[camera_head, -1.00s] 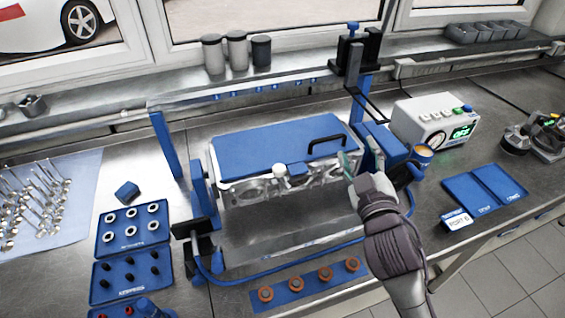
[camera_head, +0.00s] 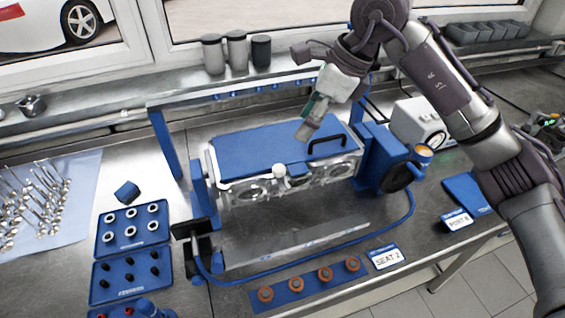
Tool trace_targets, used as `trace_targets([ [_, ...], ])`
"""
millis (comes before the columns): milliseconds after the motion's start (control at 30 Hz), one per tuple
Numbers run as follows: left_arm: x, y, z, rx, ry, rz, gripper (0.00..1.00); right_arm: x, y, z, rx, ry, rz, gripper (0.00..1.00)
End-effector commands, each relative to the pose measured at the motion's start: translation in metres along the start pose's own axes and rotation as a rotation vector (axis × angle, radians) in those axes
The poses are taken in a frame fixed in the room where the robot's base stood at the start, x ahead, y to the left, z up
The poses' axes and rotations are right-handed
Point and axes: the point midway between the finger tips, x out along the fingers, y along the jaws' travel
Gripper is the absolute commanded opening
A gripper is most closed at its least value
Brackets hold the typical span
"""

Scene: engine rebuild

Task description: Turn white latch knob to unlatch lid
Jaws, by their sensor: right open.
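The white latch knob (camera_head: 279,170) is a small round ball at the front edge of the blue lid (camera_head: 250,152), beside a small blue block (camera_head: 297,169). The lid lies flat and closed on a clear-sided box (camera_head: 335,172) and has a black handle (camera_head: 328,142). My right gripper (camera_head: 307,126) is open and empty above the lid, behind and to the right of the knob, with its fingers pointing down. It appears apart from the knob. My left gripper is out of view.
A blue frame surrounds the box, with a blue hose (camera_head: 300,258) in front. A strip of orange-brown rings (camera_head: 325,273) lies near the front edge. Blue trays (camera_head: 130,228) are at left.

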Motion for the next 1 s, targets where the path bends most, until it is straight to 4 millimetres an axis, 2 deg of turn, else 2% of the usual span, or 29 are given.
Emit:
trace_targets([
  [100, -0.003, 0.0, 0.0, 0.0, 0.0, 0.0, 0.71, 0.002, -0.003, -0.005, 0.003, 0.031, -0.011, 0.55],
  [233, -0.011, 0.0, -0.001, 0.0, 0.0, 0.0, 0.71, 0.019, -0.002, -0.004, 0.002, 0.029, -0.006, 0.55],
  [700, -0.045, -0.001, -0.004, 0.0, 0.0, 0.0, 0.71, 0.112, -0.002, -0.006, 0.003, 0.026, -0.005, 0.55],
  [833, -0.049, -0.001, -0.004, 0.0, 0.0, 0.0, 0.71, 0.127, -0.003, -0.006, 0.001, 0.025, -0.007, 0.55],
  [1000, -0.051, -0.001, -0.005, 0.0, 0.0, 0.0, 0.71, 0.135, -0.003, -0.007, 0.001, 0.024, -0.009, 0.55],
])
